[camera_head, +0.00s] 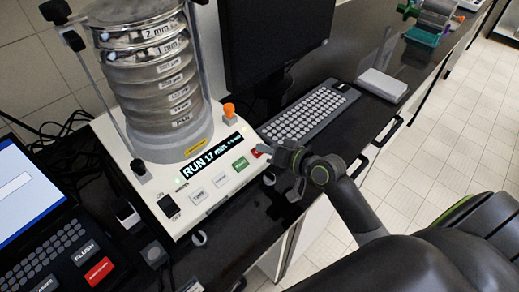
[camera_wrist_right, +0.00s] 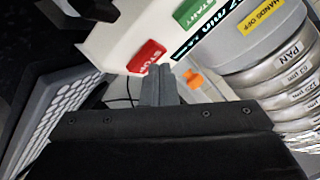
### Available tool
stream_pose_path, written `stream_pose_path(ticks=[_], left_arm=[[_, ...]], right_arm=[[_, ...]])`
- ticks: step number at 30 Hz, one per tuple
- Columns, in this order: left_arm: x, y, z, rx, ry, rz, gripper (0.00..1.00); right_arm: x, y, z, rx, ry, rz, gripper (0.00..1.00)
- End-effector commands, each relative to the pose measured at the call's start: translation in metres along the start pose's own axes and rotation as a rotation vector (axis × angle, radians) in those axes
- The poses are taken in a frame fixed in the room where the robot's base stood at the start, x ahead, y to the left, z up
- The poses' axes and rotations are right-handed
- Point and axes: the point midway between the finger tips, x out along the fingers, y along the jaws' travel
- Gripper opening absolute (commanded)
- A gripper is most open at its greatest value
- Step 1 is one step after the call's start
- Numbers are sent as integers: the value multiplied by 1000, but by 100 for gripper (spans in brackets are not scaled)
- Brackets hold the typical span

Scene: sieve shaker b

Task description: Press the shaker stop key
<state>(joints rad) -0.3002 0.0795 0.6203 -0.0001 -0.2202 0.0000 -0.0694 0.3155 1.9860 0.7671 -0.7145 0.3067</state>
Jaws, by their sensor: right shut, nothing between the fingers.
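The sieve shaker (camera_head: 128,148) is a cream box with a metal sieve stack (camera_head: 155,80) on top. Its display (camera_head: 210,157) reads RUN 17 min. The red stop key (camera_head: 257,153) is at the right end of the front panel, partly covered by my gripper; it shows in the wrist view (camera_wrist_right: 147,57), beside the green start key (camera_wrist_right: 195,12). My right gripper (camera_head: 268,150) is shut and empty. In the wrist view its fingertips (camera_wrist_right: 159,69) are right by the stop key's edge; I cannot tell whether they touch it. My left gripper is out of view.
An orange knob (camera_head: 229,110) stands at the shaker's back right corner. A keyboard (camera_head: 309,112) and a dark monitor (camera_head: 275,40) are to the right. A control panel with a screen (camera_head: 28,195) is at the left.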

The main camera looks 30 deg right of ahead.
Motion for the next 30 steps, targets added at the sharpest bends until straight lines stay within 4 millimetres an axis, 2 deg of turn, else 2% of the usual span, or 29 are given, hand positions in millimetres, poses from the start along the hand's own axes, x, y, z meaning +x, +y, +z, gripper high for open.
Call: stream_pose_path(ticks=[18,30], left_arm=[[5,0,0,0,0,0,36],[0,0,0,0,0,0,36]], right_arm=[[6,4,4,1,0,0,0],[2,2,1,1,-1,1,0]])
